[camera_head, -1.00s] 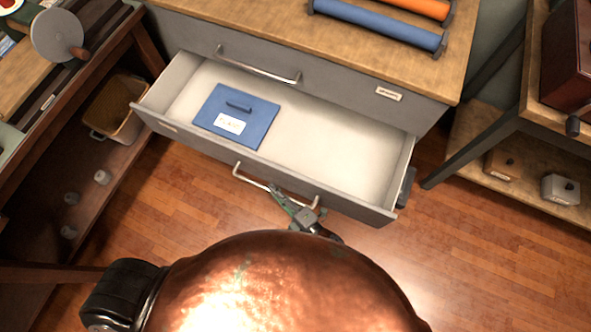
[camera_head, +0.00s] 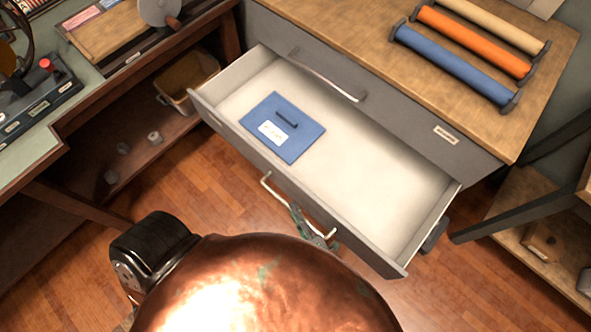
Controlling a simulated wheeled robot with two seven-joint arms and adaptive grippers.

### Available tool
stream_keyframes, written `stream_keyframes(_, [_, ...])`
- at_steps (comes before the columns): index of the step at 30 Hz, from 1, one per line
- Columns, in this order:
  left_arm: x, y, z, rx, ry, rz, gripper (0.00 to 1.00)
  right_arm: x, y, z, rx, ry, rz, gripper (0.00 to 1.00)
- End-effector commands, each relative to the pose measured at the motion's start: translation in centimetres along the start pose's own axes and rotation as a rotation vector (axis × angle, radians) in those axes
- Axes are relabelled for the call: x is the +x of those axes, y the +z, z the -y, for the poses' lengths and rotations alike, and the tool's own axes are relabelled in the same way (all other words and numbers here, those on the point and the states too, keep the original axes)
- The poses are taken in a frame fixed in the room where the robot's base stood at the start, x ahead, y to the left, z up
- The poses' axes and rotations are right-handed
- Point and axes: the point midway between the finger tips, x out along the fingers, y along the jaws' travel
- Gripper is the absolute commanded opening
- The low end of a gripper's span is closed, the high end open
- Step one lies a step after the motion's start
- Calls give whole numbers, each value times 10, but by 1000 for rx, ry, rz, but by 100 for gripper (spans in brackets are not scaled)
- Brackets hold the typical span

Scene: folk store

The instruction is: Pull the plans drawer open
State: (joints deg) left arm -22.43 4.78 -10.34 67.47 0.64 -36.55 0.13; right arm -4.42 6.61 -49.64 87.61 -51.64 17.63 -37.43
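A grey drawer (camera_head: 390,215) stands pulled out of a grey cabinet, under a closed upper drawer (camera_head: 400,130). Its pale inside shows, with a blue flat folder (camera_head: 310,133) carrying a white label lying at the left. A pale bar handle (camera_head: 277,197) is on its front. My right gripper (camera_head: 308,220) is at the right part of this handle, its green-marked finger crossing the bar. My copper-coloured body hides much of that arm, and I cannot tell whether the fingers are closed on the bar. My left gripper is not in view.
Blue, orange and cream rolls (camera_head: 470,45) lie in a rack on the wooden cabinet top. A workbench with a low shelf and bin (camera_head: 172,100) is at the left. A stand (camera_head: 535,215) is at the right. Bare wooden floor (camera_head: 190,190) lies before the drawer.

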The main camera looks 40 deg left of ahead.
Motion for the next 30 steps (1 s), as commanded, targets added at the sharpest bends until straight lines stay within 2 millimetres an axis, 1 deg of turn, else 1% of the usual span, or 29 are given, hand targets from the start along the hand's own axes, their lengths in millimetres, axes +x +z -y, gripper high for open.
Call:
stream_keyframes(1, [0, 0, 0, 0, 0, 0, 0, 0, 0, 0, 0, 0, 1, 18])
stream_keyframes(6, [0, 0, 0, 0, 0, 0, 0, 0, 1, 0, 0, 0, 2, 28])
stream_keyframes(13, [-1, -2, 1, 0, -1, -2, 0, -1, 1, 0, 0, 0, 3, 28])
stream_keyframes(17, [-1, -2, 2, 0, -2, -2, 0, -9, 2, 1, 0, -2, 4, 28])
stream_keyframes(20, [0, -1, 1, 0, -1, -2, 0, -24, 2, 2, 1, -3, 5, 28])
stream_keyframes(27, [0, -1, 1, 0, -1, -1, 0, -74, 1, 2, 1, -3, 3, 28])
stream_keyframes(30, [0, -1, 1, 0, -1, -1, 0, -93, 1, 1, 0, -3, 4, 28])
